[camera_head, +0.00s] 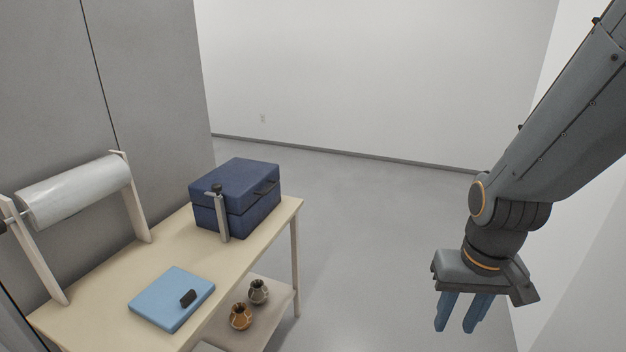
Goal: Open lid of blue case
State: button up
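The dark blue case (242,221) stands near the far right end of the wooden table. Its lid (236,179) is down, with a seam visible around the body. A dark handle (266,189) is on the lid's right-facing side. A grey upright bar (222,217) with a black knob (216,189) stands against the case's near side; I cannot tell how it is attached. My gripper (459,326) hangs well to the right of the case, over the floor, with its blue fingers pointing down. The fingers are apart with nothing between them.
A light blue flat slab (165,305) with a small black piece (188,298) lies on the table (125,279). A white roll (78,191) on a stand is at left. Two small pots (241,316) (258,291) sit on the lower shelf (277,319). Floor between table and gripper is clear.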

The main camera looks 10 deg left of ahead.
aim_at(244, 181)
jog(key=u, duration=0.05)
jog(key=i, duration=1.15)
jog(key=u, duration=0.75)
